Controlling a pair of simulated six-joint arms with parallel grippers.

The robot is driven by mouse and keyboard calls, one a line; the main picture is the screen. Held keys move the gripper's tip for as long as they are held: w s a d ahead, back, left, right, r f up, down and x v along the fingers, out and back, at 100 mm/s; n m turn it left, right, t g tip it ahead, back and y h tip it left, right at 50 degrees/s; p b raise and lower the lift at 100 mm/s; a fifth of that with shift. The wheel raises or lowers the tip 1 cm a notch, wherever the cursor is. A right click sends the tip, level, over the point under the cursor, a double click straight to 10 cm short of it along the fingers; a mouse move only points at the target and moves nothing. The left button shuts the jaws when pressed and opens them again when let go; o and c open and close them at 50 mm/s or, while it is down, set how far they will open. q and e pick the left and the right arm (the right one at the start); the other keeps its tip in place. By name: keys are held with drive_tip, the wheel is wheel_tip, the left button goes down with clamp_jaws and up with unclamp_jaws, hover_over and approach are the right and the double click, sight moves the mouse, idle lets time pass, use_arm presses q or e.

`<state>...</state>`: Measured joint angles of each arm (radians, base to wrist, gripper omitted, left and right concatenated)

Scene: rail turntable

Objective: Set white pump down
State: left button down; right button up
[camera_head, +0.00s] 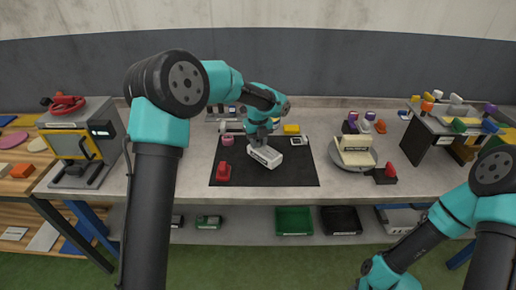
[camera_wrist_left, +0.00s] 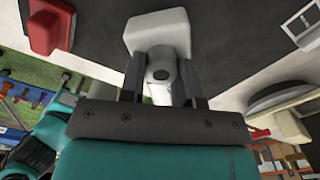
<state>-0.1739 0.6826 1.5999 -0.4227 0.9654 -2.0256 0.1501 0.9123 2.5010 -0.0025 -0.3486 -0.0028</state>
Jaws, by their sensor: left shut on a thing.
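The white pump (camera_head: 267,157) is a white block with a rounded body, over the middle of the black mat (camera_head: 290,178) in the head view. My left gripper (camera_head: 261,142) comes down on it from above and behind. In the left wrist view the pump's white base (camera_wrist_left: 158,34) points away from the gripper, and its rounded body sits between the two fingers of my left gripper (camera_wrist_left: 163,85), which are shut on it. I cannot tell whether the base touches the mat or hangs just above it. My right gripper does not show.
A red object (camera_head: 223,172) and a pink piece (camera_head: 227,140) lie on the mat's left. A white-framed device (camera_head: 299,141) and a yellow block (camera_head: 291,129) are at its back right. The round turntable (camera_head: 345,160) with a cream block stands to the right. The mat's front right is clear.

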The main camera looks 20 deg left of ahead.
sight(258, 148)
use_arm(q)
drive_tip(key=shift+w+f, duration=0.2)
drive_tip(key=shift+f, duration=1.55)
drive_tip(key=shift+f, duration=0.15)
drive_tip(key=c, duration=0.8)
unclamp_jaws()
wheel_tip(258, 148, up, 12)
drive_tip(key=shift+r, duration=0.15)
